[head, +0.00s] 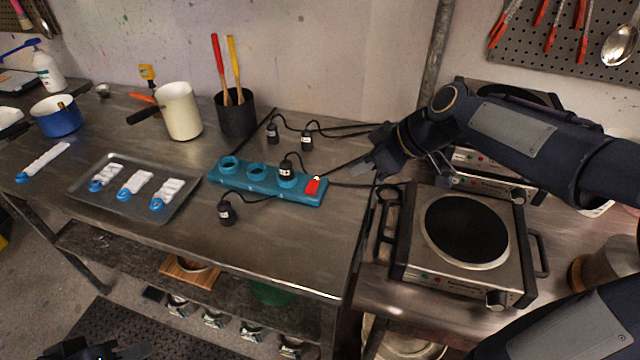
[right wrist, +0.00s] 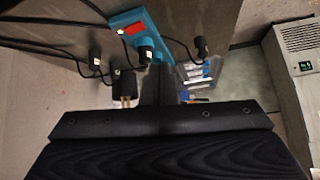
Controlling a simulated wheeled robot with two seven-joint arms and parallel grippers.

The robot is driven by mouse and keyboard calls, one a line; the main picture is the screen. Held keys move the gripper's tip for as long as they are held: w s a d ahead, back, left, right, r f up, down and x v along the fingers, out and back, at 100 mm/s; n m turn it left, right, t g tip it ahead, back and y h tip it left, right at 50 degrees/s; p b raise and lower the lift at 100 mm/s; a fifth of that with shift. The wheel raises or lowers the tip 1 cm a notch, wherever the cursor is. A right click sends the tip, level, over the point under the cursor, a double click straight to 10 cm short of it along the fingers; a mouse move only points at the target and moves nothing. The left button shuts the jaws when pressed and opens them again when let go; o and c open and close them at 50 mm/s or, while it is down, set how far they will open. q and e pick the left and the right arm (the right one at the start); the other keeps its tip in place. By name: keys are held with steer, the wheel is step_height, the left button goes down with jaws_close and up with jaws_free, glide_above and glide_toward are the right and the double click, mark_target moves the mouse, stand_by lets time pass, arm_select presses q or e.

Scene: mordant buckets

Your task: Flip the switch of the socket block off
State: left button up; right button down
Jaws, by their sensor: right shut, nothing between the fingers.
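The blue socket block (head: 240,186) lies on the metal table, with several round sockets in a row. A black plug (head: 286,168) stands in the socket nearest the switch. The red switch (head: 312,186) is at the block's right end; it also shows in the right wrist view (right wrist: 133,29). Which way it is tipped is hard to tell. My right gripper (head: 362,170) is shut and empty, to the right of the switch and apart from it. My left gripper (head: 85,348) is only partly in view at the bottom left edge; its jaws are unclear.
Loose plugs lie behind the block (head: 306,140) and in front of it (head: 226,212), with cables across the table. A hot plate (head: 410,262) stands to the right. A black pot with tools (head: 236,118), a white pitcher (head: 180,112) and a tray (head: 172,214) are to the left.

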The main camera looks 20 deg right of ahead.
steer(key=w+f+n+y, duration=0.1)
steer(key=w+f+n, duration=0.2)
steer(key=w, duration=0.5)
steer(key=shift+w+d+n+b, duration=0.15)
steer(key=shift+d+n+b, duration=0.15)
steer(key=shift+d+b, duration=0.15)
steer(key=shift+f, duration=0.1)
steer(key=p, duration=0.2)
glide_above(310, 182)
steer(key=s+d, duration=0.2)
steer(key=f, duration=0.7)
steer(key=shift+s+a, duration=0.15)
steer(key=shift+a, duration=0.05)
steer(key=f, duration=0.3)
steer(key=shift+d+f+p, duration=0.15)
steer(key=shift+d+p, duration=0.1)
steer(key=shift+p, duration=0.05)
steer(key=shift+w+f, duration=0.2)
steer(key=shift+f, duration=0.15)
